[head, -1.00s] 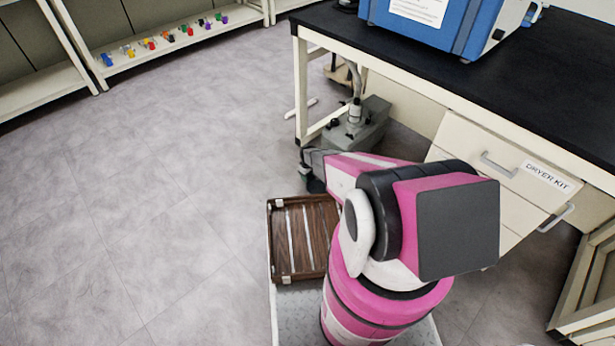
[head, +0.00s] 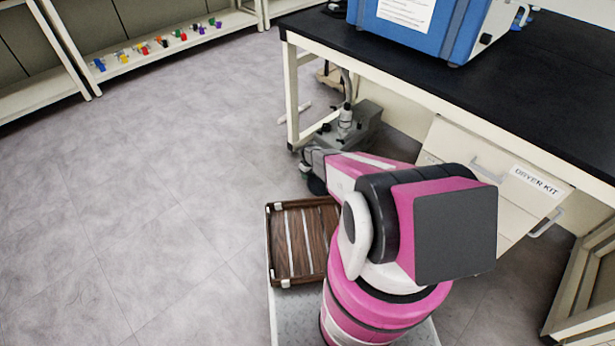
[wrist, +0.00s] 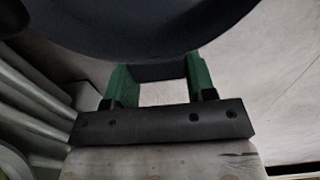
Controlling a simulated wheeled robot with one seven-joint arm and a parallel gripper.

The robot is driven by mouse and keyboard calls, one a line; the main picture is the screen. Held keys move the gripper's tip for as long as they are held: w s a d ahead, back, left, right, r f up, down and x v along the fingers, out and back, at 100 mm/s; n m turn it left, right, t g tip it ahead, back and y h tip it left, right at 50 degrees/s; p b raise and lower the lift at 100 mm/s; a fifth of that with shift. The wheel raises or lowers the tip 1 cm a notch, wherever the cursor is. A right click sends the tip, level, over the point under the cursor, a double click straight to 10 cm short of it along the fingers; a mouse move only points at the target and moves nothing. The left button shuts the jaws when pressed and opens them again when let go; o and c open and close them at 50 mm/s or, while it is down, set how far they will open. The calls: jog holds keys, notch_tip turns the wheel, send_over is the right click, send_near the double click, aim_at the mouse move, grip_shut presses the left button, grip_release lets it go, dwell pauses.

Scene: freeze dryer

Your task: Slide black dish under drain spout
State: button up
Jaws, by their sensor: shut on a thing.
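The black dish (wrist: 150,35) fills the top of the wrist view, its rounded underside and rim showing. My gripper (wrist: 158,75) has green fingers shut on the dish's edge. In the head view, my gripper (head: 311,164) reaches out beside the bench's left end, and a small dark part of the dish (head: 316,186) shows below it, near the floor. My arm hides part of this area. The blue freeze dryer (head: 418,28) stands on the bench. A pale fitting (head: 524,15) shows on its right side; I cannot tell whether it is the drain spout.
A grey pump (head: 352,128) stands on the floor under the black-topped bench (head: 400,62), close beyond my gripper. A bench leg (head: 291,95) is near. A brown slatted tray (head: 288,245) lies on my base. The floor on the left is clear.

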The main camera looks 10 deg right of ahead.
jog(key=shift+w+d, duration=0.1)
jog(key=o, duration=1)
notch_tip(320, 180, up, 11)
jog(key=shift+f, duration=0.1)
dwell(0.4)
